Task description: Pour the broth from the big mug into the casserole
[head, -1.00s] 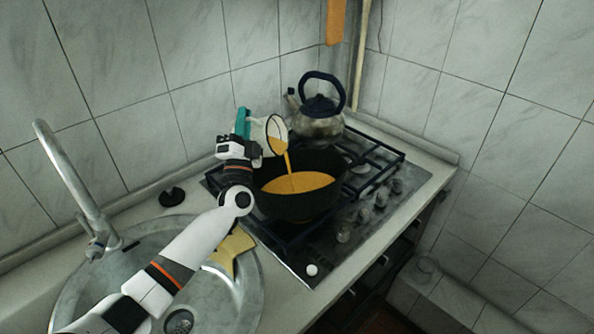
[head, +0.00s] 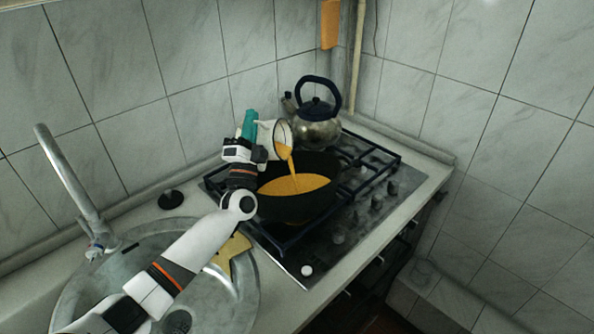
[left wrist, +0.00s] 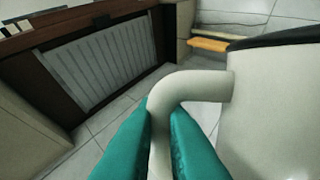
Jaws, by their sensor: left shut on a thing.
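The big mug (head: 264,132) is white with a dark rim and is tilted to the right above the casserole. A stream of orange-yellow broth (head: 290,168) runs from its mouth down into the dark casserole (head: 300,208), where broth of the same colour shows. The casserole stands on the stove. My left gripper (head: 249,124), with teal fingers, is shut on the mug's handle. In the left wrist view the fingers (left wrist: 160,145) close around the pale handle (left wrist: 180,88), with the mug's wall (left wrist: 275,110) at the right. The right gripper is not in view.
A metal kettle (head: 316,128) with a dark handle stands behind the casserole on the stove (head: 340,240). A sink (head: 85,270) with a tall faucet (head: 70,180) is at the left. A yellow cloth (head: 232,250) lies at the sink's edge. A small dark round object (head: 171,199) sits on the counter.

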